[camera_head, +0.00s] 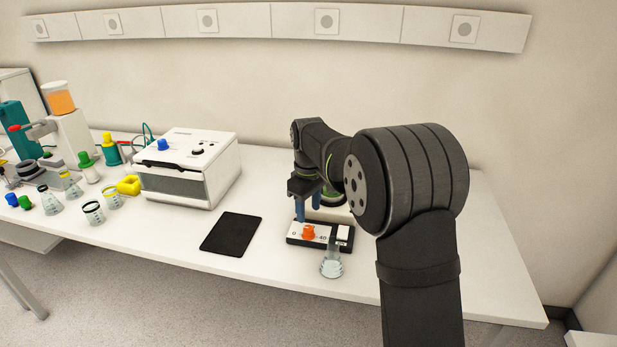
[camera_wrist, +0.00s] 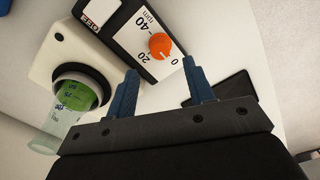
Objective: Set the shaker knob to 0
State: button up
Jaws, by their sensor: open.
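The shaker's orange knob (camera_head: 308,231) sits on a white dial panel (camera_head: 294,233) with a black edge. In the wrist view the orange knob (camera_wrist: 160,46) is clear, with printed marks 0, 20, 40 and rpm around it. I cannot tell which mark the knob points to. My gripper (camera_head: 308,208) hangs just above the knob, its blue fingers open and empty. In the wrist view my gripper (camera_wrist: 159,68) has a fingertip on each side of the space below the knob, apart from it. Part of the shaker behind is hidden by my arm.
A black pad (camera_head: 231,234) lies left of the shaker. A white box device (camera_head: 190,168) and several flasks stand farther left.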

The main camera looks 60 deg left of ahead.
aim_at(308, 228)
notch_tip(308, 228, up, 11)
jog(key=shift+f, duration=0.15)
dwell(0.7)
notch_tip(308, 228, down, 17)
jog(key=shift+f, duration=0.1)
dwell(0.5)
jog(key=shift+f, duration=0.1)
jog(key=m, duration=0.8)
jog(key=shift+m, duration=0.4)
jog(key=m, duration=0.4)
jog(key=shift+m, duration=2.3)
